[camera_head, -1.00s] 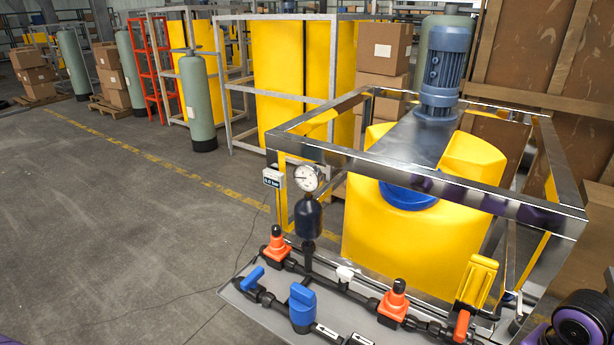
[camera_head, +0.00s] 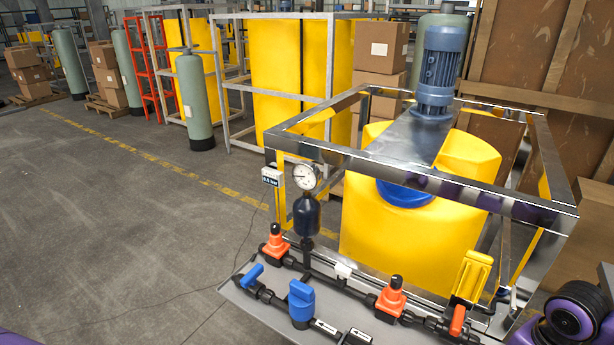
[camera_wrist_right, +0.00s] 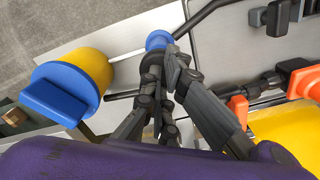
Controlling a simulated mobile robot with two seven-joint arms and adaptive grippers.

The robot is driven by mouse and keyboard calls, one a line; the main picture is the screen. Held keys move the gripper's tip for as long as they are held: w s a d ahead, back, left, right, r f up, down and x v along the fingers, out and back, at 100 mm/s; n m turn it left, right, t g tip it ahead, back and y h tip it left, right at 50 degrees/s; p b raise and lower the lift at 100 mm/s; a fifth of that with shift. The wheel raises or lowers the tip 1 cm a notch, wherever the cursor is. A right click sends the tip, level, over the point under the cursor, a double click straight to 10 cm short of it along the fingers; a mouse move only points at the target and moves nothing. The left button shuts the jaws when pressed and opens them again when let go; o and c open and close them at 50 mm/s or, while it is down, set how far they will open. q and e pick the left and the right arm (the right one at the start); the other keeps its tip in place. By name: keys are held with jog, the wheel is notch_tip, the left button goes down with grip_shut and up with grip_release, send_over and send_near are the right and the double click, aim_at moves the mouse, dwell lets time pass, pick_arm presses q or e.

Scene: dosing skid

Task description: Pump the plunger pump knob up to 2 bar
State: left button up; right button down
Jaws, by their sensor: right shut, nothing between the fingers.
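In the right wrist view my right gripper (camera_wrist_right: 163,66) is shut and empty. Its fingertips lie close to a small round blue part (camera_wrist_right: 158,40); I cannot tell whether they touch it. A thin white rod (camera_wrist_right: 126,53) runs from there towards a yellow cylinder with a blue cap and block (camera_wrist_right: 55,100). I cannot tell for certain which blue part is the pump knob. In the head view the round pressure gauge (camera_head: 304,177) stands above a dark bulb. Beside it is a small bar readout (camera_head: 270,176), apparently 0.0 bar. My left gripper is out of view.
Black pipes carry orange valves (camera_head: 390,296) and a blue valve (camera_head: 301,303) on a grey base plate. A metal frame (camera_head: 430,184) surrounds the yellow tank (camera_head: 400,240) and motor (camera_head: 438,70). The floor (camera_head: 120,230) on the left is clear.

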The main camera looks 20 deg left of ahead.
jog(key=shift+f, duration=1.3)
jog(key=shift+r+p, duration=0.5)
jog(key=shift+r, duration=1.1)
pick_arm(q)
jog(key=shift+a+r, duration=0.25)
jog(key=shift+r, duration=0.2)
